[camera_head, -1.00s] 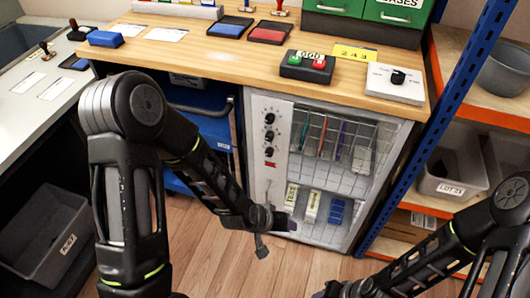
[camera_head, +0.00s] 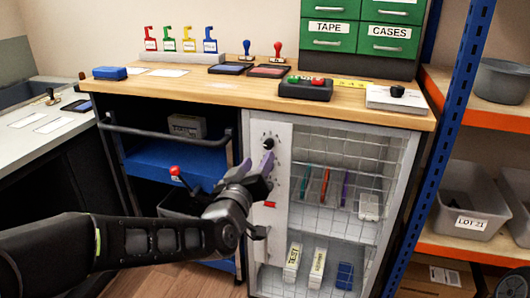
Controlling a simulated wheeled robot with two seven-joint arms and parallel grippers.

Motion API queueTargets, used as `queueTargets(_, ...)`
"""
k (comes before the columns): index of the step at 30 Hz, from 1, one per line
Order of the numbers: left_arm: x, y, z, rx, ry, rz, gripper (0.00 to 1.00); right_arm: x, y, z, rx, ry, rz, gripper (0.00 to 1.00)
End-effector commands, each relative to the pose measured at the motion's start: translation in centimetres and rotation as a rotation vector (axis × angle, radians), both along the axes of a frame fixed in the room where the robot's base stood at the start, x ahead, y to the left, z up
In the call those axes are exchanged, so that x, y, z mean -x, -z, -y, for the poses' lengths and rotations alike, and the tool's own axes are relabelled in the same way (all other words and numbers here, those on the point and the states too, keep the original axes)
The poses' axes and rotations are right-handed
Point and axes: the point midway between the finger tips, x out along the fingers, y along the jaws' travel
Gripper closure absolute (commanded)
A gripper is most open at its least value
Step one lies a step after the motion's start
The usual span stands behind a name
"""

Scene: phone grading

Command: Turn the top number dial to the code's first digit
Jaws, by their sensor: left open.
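The top number dial (camera_head: 268,143) is a black knob near the top of the pale panel (camera_head: 283,222) on the cabinet's left side. My left gripper (camera_head: 257,165) is open, its purple-tipped fingers pointing up just below and in front of this dial. I cannot tell whether a finger touches it. The lower dials are hidden behind the gripper. The yellow code card (camera_head: 353,84) lies on the wooden counter, seen too slantwise to read surely. My right gripper is not in view.
The wire-fronted cabinet (camera_head: 340,135) holds pens and small boxes. A red handle (camera_head: 269,204) sits low on the panel. A black button box (camera_head: 306,88) sits on the counter above.

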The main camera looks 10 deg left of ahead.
Motion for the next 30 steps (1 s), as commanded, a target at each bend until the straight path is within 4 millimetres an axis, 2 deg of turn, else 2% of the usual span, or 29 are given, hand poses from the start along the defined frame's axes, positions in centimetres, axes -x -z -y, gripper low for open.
queueTargets(4, -0.3, 0.1, 0.0, 0.0, 0.001, -0.002, 0.54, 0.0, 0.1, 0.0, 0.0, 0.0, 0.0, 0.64)
queueTargets(8, -1.5, 0.2, 0.1, 0.0, 0.001, -0.002, 0.54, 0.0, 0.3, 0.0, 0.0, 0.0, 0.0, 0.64)
queueTargets(15, -5.2, 0.3, 0.3, 0.0, 0.001, -0.003, 0.54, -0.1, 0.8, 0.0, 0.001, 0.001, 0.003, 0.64)
queueTargets(21, -7.4, 0.2, 0.3, 0.0, 0.001, -0.003, 0.54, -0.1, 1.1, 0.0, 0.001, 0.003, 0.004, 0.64)
queueTargets(30, -7.8, 0.1, 0.3, -0.001, 0.001, -0.003, 0.54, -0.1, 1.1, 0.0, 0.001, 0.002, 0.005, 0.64)
